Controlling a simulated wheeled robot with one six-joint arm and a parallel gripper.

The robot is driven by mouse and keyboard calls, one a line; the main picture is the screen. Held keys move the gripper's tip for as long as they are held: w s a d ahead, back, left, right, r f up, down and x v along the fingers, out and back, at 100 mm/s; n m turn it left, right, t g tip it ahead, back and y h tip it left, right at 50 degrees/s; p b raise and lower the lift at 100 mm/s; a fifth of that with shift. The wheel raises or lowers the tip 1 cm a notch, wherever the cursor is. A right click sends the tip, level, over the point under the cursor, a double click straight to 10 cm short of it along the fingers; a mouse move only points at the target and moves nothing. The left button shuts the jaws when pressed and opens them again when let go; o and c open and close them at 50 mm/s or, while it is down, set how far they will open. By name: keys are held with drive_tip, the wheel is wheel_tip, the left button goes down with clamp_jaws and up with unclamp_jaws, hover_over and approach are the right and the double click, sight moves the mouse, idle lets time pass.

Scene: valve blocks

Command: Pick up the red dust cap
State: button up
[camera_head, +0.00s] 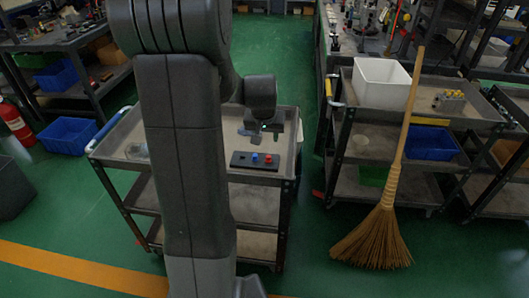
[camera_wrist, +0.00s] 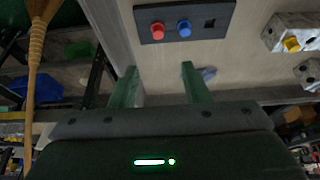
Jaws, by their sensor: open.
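The red dust cap (camera_wrist: 158,31) stands on a black rectangular plate (camera_wrist: 208,27), beside a blue cap (camera_wrist: 184,28). In the head view, the red cap (camera_head: 268,159) and blue cap (camera_head: 255,157) show on the plate (camera_head: 239,158) on the cart's top. My gripper (camera_wrist: 160,82) is open, with its two greenish fingers apart and nothing between them. In the wrist view, the plate lies beyond the fingertips. In the head view, my gripper (camera_head: 262,130) is above and apart from the plate.
Metal valve blocks (camera_wrist: 291,32), one with a yellow cap (camera_wrist: 292,44), stand right of the plate. The cart (camera_head: 120,147) has a raised rim. A broom (camera_head: 380,225) leans on a second cart with a white bin (camera_head: 380,83). Green floor lies between the carts.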

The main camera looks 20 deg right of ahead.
hover_over(268, 156)
drive_tip(key=s+a, duration=0.1)
drive_tip(key=s, duration=0.1)
drive_tip(key=f, duration=0.6)
drive_tip(key=shift+w+f, duration=0.2)
drive_tip(key=shift+f, duration=0.1)
drive_tip(key=x, duration=0.3)
drive_tip(key=shift+s+f, duration=0.2)
drive_tip(key=shift+f, duration=0.25)
drive_tip(key=shift+x, duration=0.75)
clamp_jaws()
